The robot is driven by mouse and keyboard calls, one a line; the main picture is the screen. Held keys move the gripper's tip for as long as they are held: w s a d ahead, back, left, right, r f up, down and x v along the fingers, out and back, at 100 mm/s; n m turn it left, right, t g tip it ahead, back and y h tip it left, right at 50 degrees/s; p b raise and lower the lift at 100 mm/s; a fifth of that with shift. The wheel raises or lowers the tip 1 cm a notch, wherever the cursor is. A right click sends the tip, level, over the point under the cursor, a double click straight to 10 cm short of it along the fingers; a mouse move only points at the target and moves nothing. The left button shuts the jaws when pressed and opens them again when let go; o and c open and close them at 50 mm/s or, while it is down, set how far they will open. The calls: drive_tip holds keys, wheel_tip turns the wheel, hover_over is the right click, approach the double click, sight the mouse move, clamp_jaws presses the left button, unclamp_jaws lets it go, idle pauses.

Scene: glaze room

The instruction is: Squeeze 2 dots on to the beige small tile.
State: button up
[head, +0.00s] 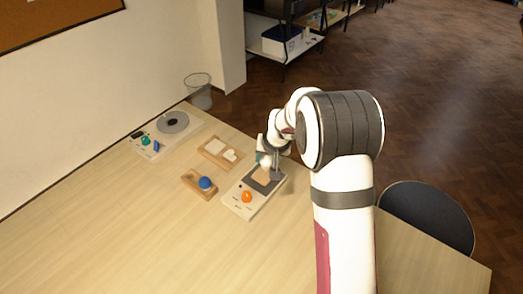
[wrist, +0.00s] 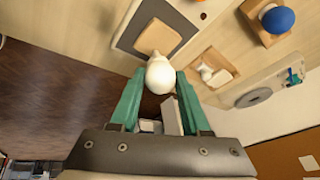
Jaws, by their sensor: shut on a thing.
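My gripper (wrist: 160,80) has green fingers shut on a rounded white squeeze bulb (wrist: 159,72). In the head view, my gripper (head: 263,161) is over the far end of a pale device, partly hidden by my own wrist. The beige small tile (wrist: 158,38) lies on a dark square plate (wrist: 127,33) on that device. The tile (head: 262,174) also shows in the head view. In the wrist view, the bulb overlaps the tile's near edge.
The device has an orange knob (head: 247,197). A wooden holder with a blue ball (head: 205,183) stands to its left. A wooden tray (head: 208,155) with white pieces lies behind. A device with a grey disc (head: 172,122) is at the back. The table's front left is clear.

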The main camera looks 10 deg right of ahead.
drive_tip(key=shift+f, duration=0.25)
drive_tip(key=shift+f, duration=0.35)
drive_tip(key=shift+f, duration=0.15)
idle(0.4)
drive_tip(key=shift+o, duration=1.1)
clamp_jaws()
